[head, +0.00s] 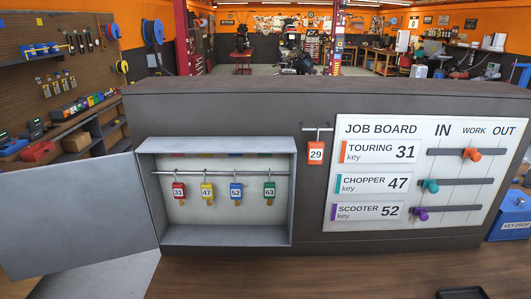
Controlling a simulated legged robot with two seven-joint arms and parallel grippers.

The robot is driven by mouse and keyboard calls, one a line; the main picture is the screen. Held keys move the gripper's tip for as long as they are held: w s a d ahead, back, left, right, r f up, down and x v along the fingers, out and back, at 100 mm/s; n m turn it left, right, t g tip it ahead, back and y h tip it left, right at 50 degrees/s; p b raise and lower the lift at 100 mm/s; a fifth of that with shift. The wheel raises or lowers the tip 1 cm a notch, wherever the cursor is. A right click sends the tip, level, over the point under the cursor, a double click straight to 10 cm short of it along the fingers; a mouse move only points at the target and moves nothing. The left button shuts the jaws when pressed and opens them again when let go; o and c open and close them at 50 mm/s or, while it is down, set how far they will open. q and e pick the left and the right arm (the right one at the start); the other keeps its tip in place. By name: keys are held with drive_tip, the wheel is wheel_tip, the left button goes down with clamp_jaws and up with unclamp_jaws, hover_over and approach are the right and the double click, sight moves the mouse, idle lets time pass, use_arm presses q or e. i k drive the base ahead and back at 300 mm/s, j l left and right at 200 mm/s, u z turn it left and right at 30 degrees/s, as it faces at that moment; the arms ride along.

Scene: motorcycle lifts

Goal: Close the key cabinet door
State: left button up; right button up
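The key cabinet (218,236) is a shallow grey box on the front of a dark panel. Its grey door (75,215) stands wide open, swung out to the left from the cabinet's left edge. Inside, a rod carries hanging keys with a red tag 31 (179,191), a yellow tag 47 (207,192), a blue tag 52 (236,191) and a green tag 63 (269,190). Neither of my grippers is in view.
An orange tag 29 (316,152) hangs on a hook right of the cabinet. A job board (415,150) with sliding knobs is further right, beside a blue key drop box (509,218). The brown counter (330,272) below looks mostly clear.

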sight(54, 218)
drive_tip(key=j+u, duration=0.65)
drive_tip(key=u, duration=0.15)
drive_tip(key=j+u, duration=0.4)
drive_tip(key=i+j+u, duration=0.1)
drive_tip(key=u, duration=0.3)
drive_tip(key=i+j+u, duration=0.9)
drive_tip(key=i, duration=0.2)
drive_tip(key=i+z, duration=0.45)
drive_tip(key=i+j+z, duration=0.15)
drive_tip(key=i+z, duration=0.45)
drive_tip(key=z, duration=0.3)
drive_tip(key=i+z, duration=0.2)
drive_tip(key=z, duration=0.3)
drive_tip(key=i+z, duration=0.15)
drive_tip(key=z, duration=0.3)
drive_tip(key=i+j+z, duration=0.15)
drive_tip(key=z, duration=0.3)
drive_tip(key=i+j+z, duration=0.1)
drive_tip(key=z, duration=0.4)
drive_tip(key=j+z, duration=0.3)
drive_tip(key=z, duration=0.15)
drive_tip(key=i+j+z, duration=0.2)
drive_tip(key=z, duration=0.25)
drive_tip(key=i+j+z, duration=0.15)
drive_tip(key=j+z, duration=0.7)
drive_tip(key=i+j+z, duration=0.1)
drive_tip(key=j+z, duration=0.35)
drive_tip(key=i+j, duration=0.2)
drive_tip(key=i+z, duration=0.05)
drive_tip(key=i, duration=0.1)
